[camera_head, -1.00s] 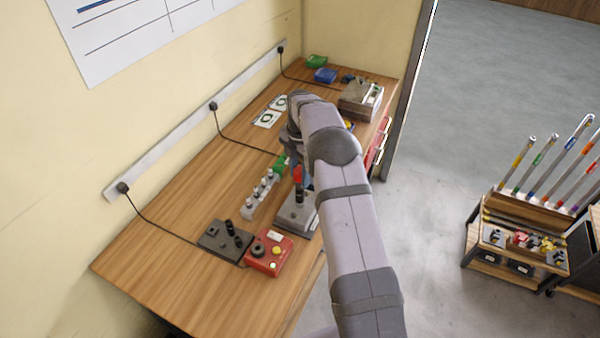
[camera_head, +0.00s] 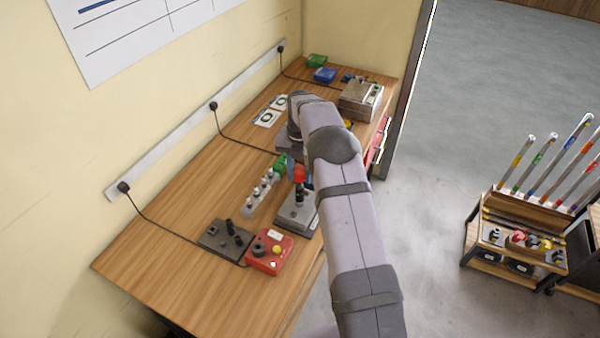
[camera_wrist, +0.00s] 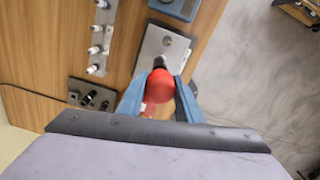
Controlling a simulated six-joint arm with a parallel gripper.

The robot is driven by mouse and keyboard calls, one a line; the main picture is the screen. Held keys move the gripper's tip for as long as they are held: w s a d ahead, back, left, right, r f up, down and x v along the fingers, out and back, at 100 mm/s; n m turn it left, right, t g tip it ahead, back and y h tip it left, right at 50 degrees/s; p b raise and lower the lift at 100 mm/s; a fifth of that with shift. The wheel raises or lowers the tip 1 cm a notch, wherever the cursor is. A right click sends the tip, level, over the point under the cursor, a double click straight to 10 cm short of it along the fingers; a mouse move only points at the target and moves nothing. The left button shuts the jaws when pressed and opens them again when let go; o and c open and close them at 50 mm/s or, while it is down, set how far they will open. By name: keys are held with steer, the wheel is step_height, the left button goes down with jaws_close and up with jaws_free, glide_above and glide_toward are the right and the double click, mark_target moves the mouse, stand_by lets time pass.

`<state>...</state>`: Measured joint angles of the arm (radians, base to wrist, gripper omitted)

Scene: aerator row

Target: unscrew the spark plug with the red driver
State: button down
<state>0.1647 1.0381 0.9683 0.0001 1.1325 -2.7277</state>
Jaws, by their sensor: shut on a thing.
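The red driver (camera_wrist: 160,88) is between the two blue fingers of my gripper (camera_wrist: 158,98), which is shut on it. In the head view the driver's red top (camera_head: 299,174) stands roughly upright over a grey metal block (camera_head: 290,217), with a dark shaft below it. In the wrist view a dark tip shows past the red handle, over the grey plate (camera_wrist: 150,50). Whether the driver sits on a spark plug cannot be told. Several white-topped plugs (camera_head: 266,183) stand in a pale rack to the left of the driver.
A dark block with black posts (camera_head: 226,238) and a red box with a knob and buttons (camera_head: 269,252) stand nearer on the bench (camera_head: 165,262). A grey box (camera_head: 360,99) and blue and green bins (camera_head: 325,75) are at the far end. The near left bench is clear.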

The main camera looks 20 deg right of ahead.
steer(key=shift+s+f+n, duration=0.2)
steer(key=shift+f+n, duration=0.1)
steer(key=shift+n, duration=0.3)
steer(key=c, duration=1.2)
jaws_free()
steer(key=shift+w, duration=0.2)
steer(key=shift+r, duration=0.15)
steer(key=shift+m, duration=0.3)
steer(key=m, duration=0.4)
steer(key=shift+m, duration=1.2)
